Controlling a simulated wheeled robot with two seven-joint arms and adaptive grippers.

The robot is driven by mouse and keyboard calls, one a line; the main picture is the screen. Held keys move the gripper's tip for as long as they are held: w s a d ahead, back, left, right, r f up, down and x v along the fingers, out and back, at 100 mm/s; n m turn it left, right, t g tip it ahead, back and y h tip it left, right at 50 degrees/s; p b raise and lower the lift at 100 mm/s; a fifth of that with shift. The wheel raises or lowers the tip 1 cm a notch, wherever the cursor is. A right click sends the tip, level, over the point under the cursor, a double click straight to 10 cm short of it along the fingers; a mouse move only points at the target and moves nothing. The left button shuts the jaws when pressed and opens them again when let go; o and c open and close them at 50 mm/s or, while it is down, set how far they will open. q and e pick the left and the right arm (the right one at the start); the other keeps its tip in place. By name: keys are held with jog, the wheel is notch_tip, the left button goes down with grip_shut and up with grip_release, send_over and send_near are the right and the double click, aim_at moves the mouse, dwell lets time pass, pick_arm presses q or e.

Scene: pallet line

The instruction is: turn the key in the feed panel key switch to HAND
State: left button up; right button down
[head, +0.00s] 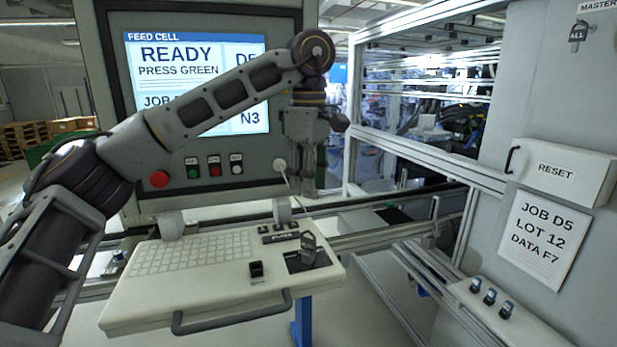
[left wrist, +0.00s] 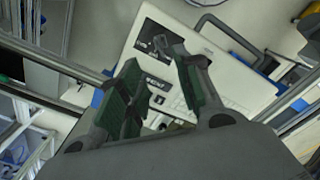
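My left gripper (head: 303,183) points down in front of the feed panel (head: 275,188), above the back of the keyboard shelf. In the left wrist view its two green-padded fingers (left wrist: 155,62) stand apart with nothing between them. A dark square plate (head: 294,264) with a grey upright key-like piece (head: 310,247) lies on the shelf's right part, below and nearer than the gripper. The plate also shows beyond the fingertips in the left wrist view (left wrist: 174,39), partly covered by a finger. Its position lettering is too small to read. My right gripper is not in view.
The white shelf (head: 130,308) carries a keyboard (head: 190,252), a small black block (head: 256,270) and a front handle (head: 232,315). A key tagged ALL (head: 577,36) hangs at upper right. A frame rail (head: 425,165) runs right of the gripper.

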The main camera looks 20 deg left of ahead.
aim_at(308, 239)
pick_arm(q)
notch_tip(308, 239, down, 2)
jog(key=shift+s+f, duration=0.1)
jog(key=shift+f, duration=5.55)
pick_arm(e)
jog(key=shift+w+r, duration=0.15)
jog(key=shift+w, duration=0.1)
pick_arm(q)
grip_shut()
